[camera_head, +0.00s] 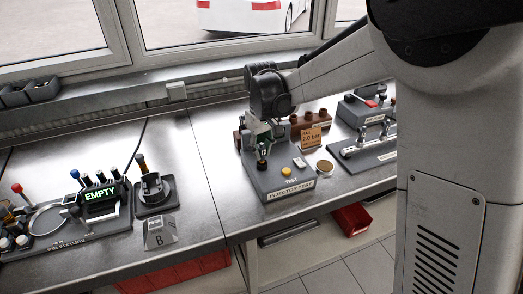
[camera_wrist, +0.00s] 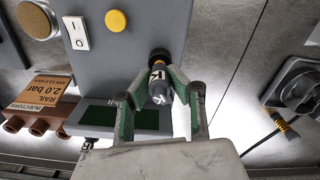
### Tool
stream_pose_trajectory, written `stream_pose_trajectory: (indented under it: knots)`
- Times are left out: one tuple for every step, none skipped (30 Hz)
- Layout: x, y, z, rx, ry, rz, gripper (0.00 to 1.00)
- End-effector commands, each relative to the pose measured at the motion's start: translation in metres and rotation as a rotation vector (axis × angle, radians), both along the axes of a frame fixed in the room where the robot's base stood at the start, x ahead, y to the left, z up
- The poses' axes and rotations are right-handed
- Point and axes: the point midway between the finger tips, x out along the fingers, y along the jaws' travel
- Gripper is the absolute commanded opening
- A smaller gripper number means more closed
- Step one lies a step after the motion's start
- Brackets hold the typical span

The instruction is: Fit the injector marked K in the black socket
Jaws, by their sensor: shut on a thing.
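My gripper (camera_wrist: 160,98) is shut on an injector (camera_wrist: 159,84) with a K on its white label, its green-lined fingers either side. In the head view my gripper (camera_head: 263,146) is over the left side of the grey injector test stand (camera_head: 283,182). The injector's dark end (camera_head: 262,163) is at the stand's top; I cannot tell whether it is seated there. A black holder (camera_head: 154,188) stands to the left with an upright dark piece in it. It shows at the right of the wrist view (camera_wrist: 302,92). I cannot tell whether this is the black socket.
A fixture with an EMPTY display (camera_head: 100,195) and a block marked B (camera_head: 160,234) are on the left. Bare bench lies between block and stand.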

Motion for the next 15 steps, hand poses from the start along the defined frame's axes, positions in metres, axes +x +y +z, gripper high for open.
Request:
stream_pose_trajectory:
  knots:
    - [0.0000,0.0000,0.0001,0.000,0.000,0.000,0.00]
    - [0.0000,0.0000,0.0001,0.000,0.000,0.000,0.00]
    - [0.0000,0.0000,0.0000,0.000,0.000,0.000,0.00]
    - [0.0000,0.0000,-0.0001,0.000,0.000,0.000,0.00]
    - [0.0000,0.0000,-0.0002,0.000,0.000,0.000,0.00]
    - [0.0000,0.0000,-0.0006,0.000,0.000,0.000,0.00]
    - [0.0000,0.0000,-0.0011,0.000,0.000,0.000,0.00]
    - [0.0000,0.0000,-0.0016,0.000,0.000,0.000,0.00]
    - [0.0000,0.0000,-0.0025,0.000,0.000,0.000,0.00]
    - [0.0000,0.0000,-0.0032,0.000,0.000,0.000,0.00]
    - [0.0000,0.0000,-0.0039,0.000,0.000,0.000,0.00]
    - [-0.0001,-0.0001,-0.0048,0.000,0.000,0.000,0.00]
    - [-0.0001,-0.0001,-0.0055,0.000,0.000,0.000,0.00]
    - [-0.0001,0.0000,-0.0061,0.000,0.000,0.000,0.00]
    - [-0.0001,0.0000,-0.0066,0.000,0.000,0.000,0.00]
